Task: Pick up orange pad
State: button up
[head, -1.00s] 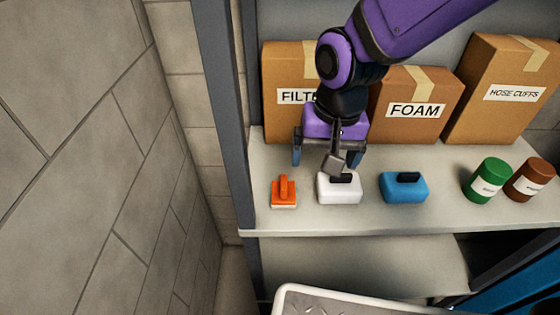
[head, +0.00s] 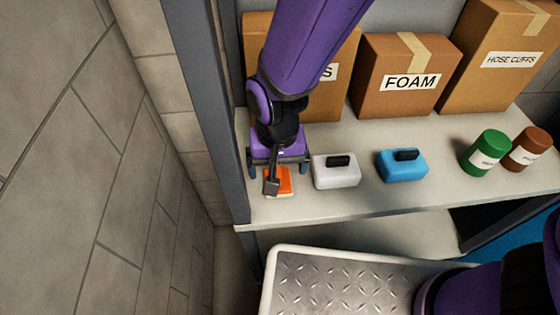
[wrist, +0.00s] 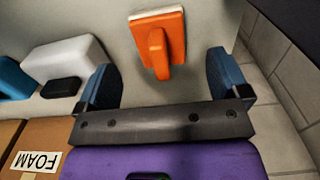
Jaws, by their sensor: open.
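The orange pad (head: 284,181) sits on the shelf at the left end, partly hidden behind my gripper in the head view. In the wrist view the orange pad (wrist: 158,42) shows its upright orange handle and a pale underside edge. My gripper (head: 279,169) is above the pad and is open. In the wrist view the two blue fingers of my gripper (wrist: 166,80) are spread wide, with the pad's handle between their lines and a little beyond the tips. Nothing is held.
A white pad (head: 336,172) and a blue pad (head: 402,166) stand to the right on the shelf (head: 375,205). Green (head: 484,153) and brown (head: 529,149) cans stand farther right. Cardboard boxes, one marked FOAM (head: 407,85), line the back. A grey post (head: 205,110) rises close on the left.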

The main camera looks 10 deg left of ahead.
aim_at(278, 171)
jog(key=shift+w+f, duration=0.1)
jog(key=shift+f, duration=2.2)
jog(key=shift+c, duration=0.2)
jog(key=c, duration=1)
